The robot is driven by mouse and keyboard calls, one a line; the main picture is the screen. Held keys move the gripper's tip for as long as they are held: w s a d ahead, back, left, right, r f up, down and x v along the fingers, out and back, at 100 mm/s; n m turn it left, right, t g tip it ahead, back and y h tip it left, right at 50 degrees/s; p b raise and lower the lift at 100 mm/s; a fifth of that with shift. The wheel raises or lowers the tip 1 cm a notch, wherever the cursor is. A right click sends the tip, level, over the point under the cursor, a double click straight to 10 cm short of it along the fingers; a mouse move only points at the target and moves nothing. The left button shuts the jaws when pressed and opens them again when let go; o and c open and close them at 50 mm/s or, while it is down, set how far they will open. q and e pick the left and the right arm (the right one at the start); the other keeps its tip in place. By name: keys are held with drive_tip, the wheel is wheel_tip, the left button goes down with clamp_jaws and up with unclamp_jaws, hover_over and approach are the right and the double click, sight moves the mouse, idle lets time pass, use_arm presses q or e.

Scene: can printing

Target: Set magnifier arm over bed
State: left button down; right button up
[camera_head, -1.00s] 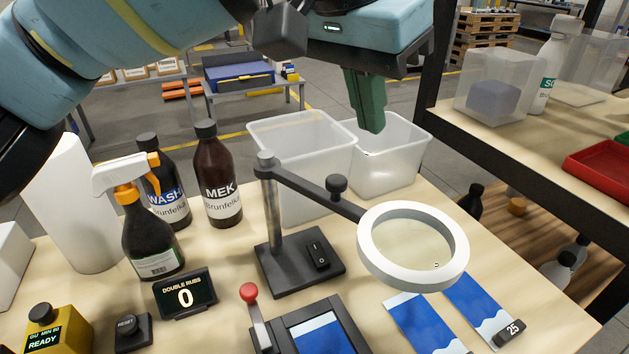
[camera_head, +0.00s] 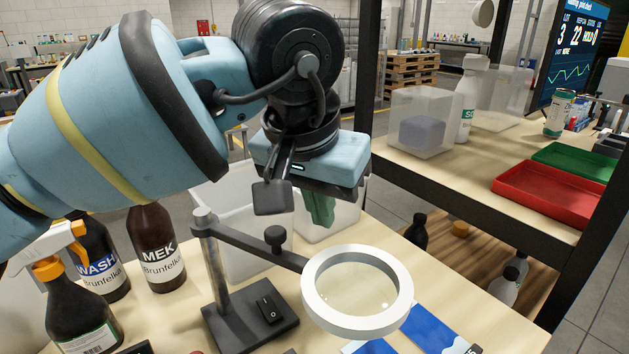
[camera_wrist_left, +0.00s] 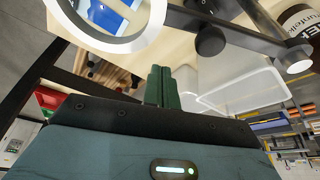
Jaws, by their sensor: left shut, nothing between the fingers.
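The magnifier has a white ring lens (camera_head: 313,290) on a dark arm (camera_head: 250,243), carried by a grey post on a black base (camera_head: 262,325) with a switch. Its ring hangs over the front right of the table, near the blue and white printed panels (camera_head: 432,328). A dark knob (camera_head: 275,237) stands on the arm. My left gripper (camera_head: 320,212) is shut and empty, above the white bins behind the magnifier arm. In the left wrist view its green fingers (camera_wrist_left: 162,88) are together, with the ring (camera_wrist_left: 150,28) and knob (camera_wrist_left: 210,40) beyond them. The bed is not clearly visible. My right gripper is out of view.
Translucent bins (camera_head: 240,260) stand behind the magnifier. MEK (camera_head: 157,255) and WASH (camera_head: 97,265) bottles and a spray bottle (camera_head: 80,315) stand at left. A shelf at right holds a red tray (camera_head: 548,195) and a green tray (camera_head: 578,160).

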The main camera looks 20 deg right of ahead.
sight(296, 253)
use_arm(q)
drive_tip(key=shift+s+a+f, duration=1.1)
drive_tip(key=shift+f, duration=0.05)
drive_tip(key=shift+s, duration=0.1)
